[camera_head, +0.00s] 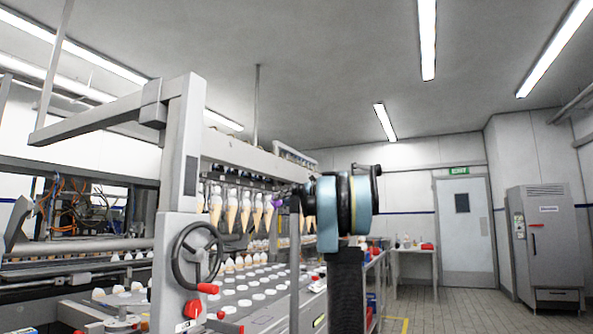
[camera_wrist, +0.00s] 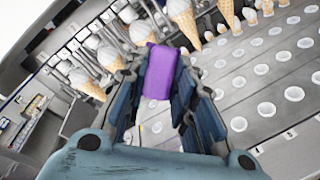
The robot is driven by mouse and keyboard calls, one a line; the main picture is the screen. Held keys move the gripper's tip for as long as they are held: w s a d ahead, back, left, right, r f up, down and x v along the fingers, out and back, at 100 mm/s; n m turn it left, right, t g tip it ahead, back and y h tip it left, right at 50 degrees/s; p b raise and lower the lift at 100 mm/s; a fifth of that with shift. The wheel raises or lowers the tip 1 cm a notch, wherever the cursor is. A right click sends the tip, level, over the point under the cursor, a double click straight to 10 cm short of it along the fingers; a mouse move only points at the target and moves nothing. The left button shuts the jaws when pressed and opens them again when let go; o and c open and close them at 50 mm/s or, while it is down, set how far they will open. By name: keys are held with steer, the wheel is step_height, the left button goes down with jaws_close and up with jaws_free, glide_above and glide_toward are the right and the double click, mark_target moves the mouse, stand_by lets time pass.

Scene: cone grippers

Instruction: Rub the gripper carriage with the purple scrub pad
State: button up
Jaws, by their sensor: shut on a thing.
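My gripper (camera_wrist: 158,90) is shut on the purple scrub pad (camera_wrist: 160,70), which sticks out beyond the fingertips in the wrist view. In the head view my gripper (camera_head: 283,195) is small and partly hidden by my own arm, and a bit of the purple pad (camera_head: 277,201) shows at its tip. The gripper carriage (camera_head: 240,155) is a long grey beam with a row of ice cream cones (camera_head: 242,210) hanging under it. The pad is close to the cone row; I cannot tell whether it touches the carriage.
A conveyor plate with round white-topped holes (camera_head: 250,290) lies below the cones. A grey machine post (camera_head: 182,150) with a black handwheel (camera_head: 197,258) stands at the left. A side table (camera_head: 413,252), a door (camera_head: 464,230) and a grey cabinet (camera_head: 545,245) are at the right, with open floor before them.

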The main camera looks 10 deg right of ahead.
steer(key=d+r+m+t, duration=0.2)
steer(key=d+r+t, duration=0.1)
steer(key=r, duration=0.5)
steer(key=d+r+m+t, duration=0.2)
steer(key=d+r+t, duration=0.1)
steer(key=r, duration=0.4)
steer(key=shift+w+a+r, duration=0.1)
steer(key=shift+w+a, duration=0.8)
steer(key=shift+a, duration=0.2)
steer(key=shift+w+a+r, duration=0.1)
steer(key=shift+w+a, duration=0.8)
steer(key=shift+a, duration=0.15)
steer(key=shift+w+a, duration=0.5)
steer(key=shift+a, duration=0.2)
steer(key=shift+w, duration=0.15)
steer(key=shift+w+d, duration=1.25)
steer(key=shift+w, duration=0.2)
steer(key=shift+a, duration=0.15)
steer(key=shift+s+a, duration=1.3)
steer(key=shift+s, duration=0.2)
steer(key=shift+c, duration=0.4)
